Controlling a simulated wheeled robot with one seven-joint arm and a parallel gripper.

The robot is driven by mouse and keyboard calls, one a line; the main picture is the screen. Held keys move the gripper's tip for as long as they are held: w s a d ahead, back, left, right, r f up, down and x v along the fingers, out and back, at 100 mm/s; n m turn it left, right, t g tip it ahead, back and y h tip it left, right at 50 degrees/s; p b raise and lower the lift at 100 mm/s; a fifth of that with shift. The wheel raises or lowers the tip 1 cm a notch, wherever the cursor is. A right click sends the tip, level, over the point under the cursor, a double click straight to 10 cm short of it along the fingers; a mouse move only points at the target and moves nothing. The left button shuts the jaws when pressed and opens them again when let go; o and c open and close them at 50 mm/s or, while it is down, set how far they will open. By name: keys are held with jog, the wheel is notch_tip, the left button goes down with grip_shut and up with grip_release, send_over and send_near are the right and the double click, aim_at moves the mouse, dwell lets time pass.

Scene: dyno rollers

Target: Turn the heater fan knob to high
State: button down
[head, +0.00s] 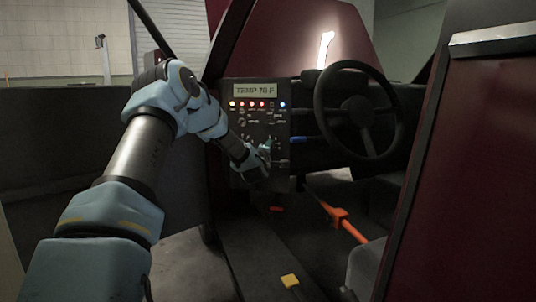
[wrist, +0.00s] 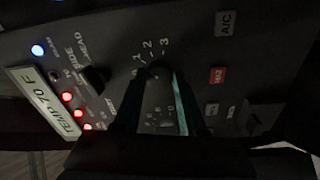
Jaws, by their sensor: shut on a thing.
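The dark control panel (head: 282,120) stands in the middle of the head view, with a "TEMP 70 F" display (head: 255,91) at its top. My gripper (head: 262,160) reaches its lower part from the left. In the wrist view my gripper (wrist: 158,88) has its two dark fingers on either side of the fan knob (wrist: 158,70), shut on it. The numbers 1, 2 and 3 show on the panel around the knob. The knob is dark and partly hidden by the fingers, so I cannot tell which number it points to. A teal strip shows along the right finger.
Another black knob (wrist: 93,76) sits left of my gripper in the wrist view, and a red-lit button (wrist: 217,75) lies right of it. A steering wheel (head: 360,110) is right of the panel. An orange lever (head: 345,221) and a yellow block (head: 290,281) are lower down.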

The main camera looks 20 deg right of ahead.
jog(key=m+h+b, duration=0.1)
jog(key=m+b, duration=0.4)
jog(key=m, duration=0.7)
jog(key=shift+f, duration=0.15)
jog(key=shift+m, duration=0.4)
jog(key=shift+c, duration=2.3)
grip_release()
jog(key=shift+a, duration=0.1)
jog(key=r+v, duration=0.1)
jog(key=v, duration=0.9)
jog(key=shift+s+a+f+p, duration=0.25)
jog(key=shift+s+f+p, duration=0.05)
jog(key=shift+f+p, duration=0.1)
jog(key=shift+a+g, duration=0.1)
jog(key=shift+g, duration=0.2)
